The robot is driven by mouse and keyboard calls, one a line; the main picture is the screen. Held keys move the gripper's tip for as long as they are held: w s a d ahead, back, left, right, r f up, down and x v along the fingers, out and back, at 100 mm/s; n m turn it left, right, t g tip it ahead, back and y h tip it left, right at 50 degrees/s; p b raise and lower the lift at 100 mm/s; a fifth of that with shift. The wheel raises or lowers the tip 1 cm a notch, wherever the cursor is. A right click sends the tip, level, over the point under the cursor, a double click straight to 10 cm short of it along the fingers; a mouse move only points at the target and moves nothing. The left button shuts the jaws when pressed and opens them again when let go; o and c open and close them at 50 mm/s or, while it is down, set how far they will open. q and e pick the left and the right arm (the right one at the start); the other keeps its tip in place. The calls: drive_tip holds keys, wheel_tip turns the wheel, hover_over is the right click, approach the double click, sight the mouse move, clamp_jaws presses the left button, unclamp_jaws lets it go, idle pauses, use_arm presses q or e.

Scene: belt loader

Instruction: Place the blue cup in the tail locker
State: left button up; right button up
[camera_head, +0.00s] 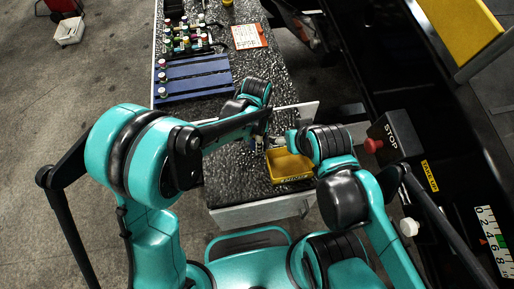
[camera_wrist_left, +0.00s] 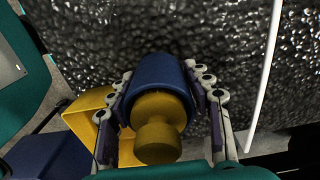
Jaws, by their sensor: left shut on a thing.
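The blue cup (camera_wrist_left: 160,76) is between the fingers of my left gripper (camera_wrist_left: 170,105) in the left wrist view, and the gripper is shut on it. A yellow piece with a rounded knob (camera_wrist_left: 160,138) shows at the cup's near end. In the head view my left gripper (camera_head: 259,141) is above the dark speckled counter, just beyond the yellow bin; the cup is too small or hidden to make out there. My right gripper (camera_head: 283,141) is close beside it, its fingers mostly hidden by its arm. I cannot tell which part is the tail locker.
The yellow bin (camera_head: 291,180) stands on the counter (camera_head: 235,180), above a white front (camera_head: 262,212). A blue rack (camera_head: 193,80) and several small bottles (camera_head: 185,40) stand farther back. A white panel (camera_head: 306,110) lies beyond the grippers. A STOP box (camera_head: 394,135) is at right.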

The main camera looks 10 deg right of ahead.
use_arm(q)
drive_tip(key=shift+s+f, duration=0.2)
wheel_tip(320, 180, down, 4)
drive_tip(key=shift+b, duration=0.9)
drive_tip(key=shift+r, duration=0.1)
drive_tip(key=shift+f, duration=0.2)
drive_tip(key=o, duration=1.3)
drive_tip(key=shift+o, duration=0.2)
drive_tip(key=shift+r, duration=0.1)
